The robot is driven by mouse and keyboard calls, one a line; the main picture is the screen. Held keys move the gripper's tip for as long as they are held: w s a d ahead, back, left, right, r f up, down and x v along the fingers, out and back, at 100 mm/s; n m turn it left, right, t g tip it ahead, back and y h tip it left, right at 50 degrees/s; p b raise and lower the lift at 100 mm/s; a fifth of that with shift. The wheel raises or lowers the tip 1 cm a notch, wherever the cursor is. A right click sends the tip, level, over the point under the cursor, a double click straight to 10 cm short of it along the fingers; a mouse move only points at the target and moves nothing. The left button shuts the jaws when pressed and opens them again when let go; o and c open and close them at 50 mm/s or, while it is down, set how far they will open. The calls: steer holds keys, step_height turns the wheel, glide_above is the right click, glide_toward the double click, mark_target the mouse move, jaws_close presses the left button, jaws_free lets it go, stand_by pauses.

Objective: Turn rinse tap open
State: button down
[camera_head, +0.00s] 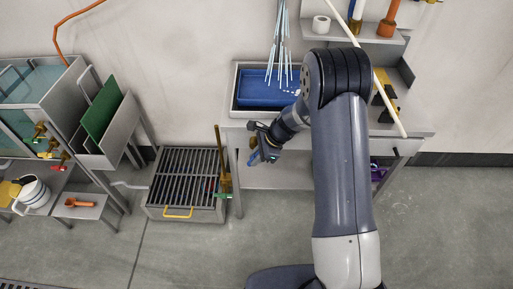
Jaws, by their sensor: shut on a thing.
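My gripper (257,150) is at the front left edge of the steel wash bench, below the blue basin. It is shut on a small blue handle (253,160), which looks like the lever of the rinse tap. The gripper and its wrist hide most of the tap body, so the lever's angle is hard to tell.
The blue basin (262,92) sits in the bench (285,142), with thin pale streams above it. A slatted floor grate (183,178) with a brass upright (221,155) stands to the left. Farther left are tanks with taps and a green panel (101,108).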

steer(key=h+p, duration=0.1)
steer(key=p, duration=0.1)
steer(key=h+p, duration=0.2)
steer(key=p, duration=0.1)
steer(key=shift+a+r, duration=0.2)
steer(key=shift+r, duration=0.1)
steer(key=shift+f+h+p, duration=0.15)
steer(key=shift+h+p, duration=0.55)
steer(key=shift+f, duration=0.15)
steer(key=c, duration=1.3)
jaws_free()
steer(key=shift+c, duration=0.2)
steer(key=r, duration=0.7)
steer(key=d+r+b, duration=0.1)
steer(key=r, duration=0.2)
steer(key=shift+d+r, duration=0.1)
steer(key=shift+r, duration=0.3)
steer(key=f, duration=0.7)
steer(key=a+f+p, duration=0.1)
steer(key=f, duration=0.2)
steer(key=shift+a+f, duration=0.1)
steer(key=shift+f, duration=0.3)
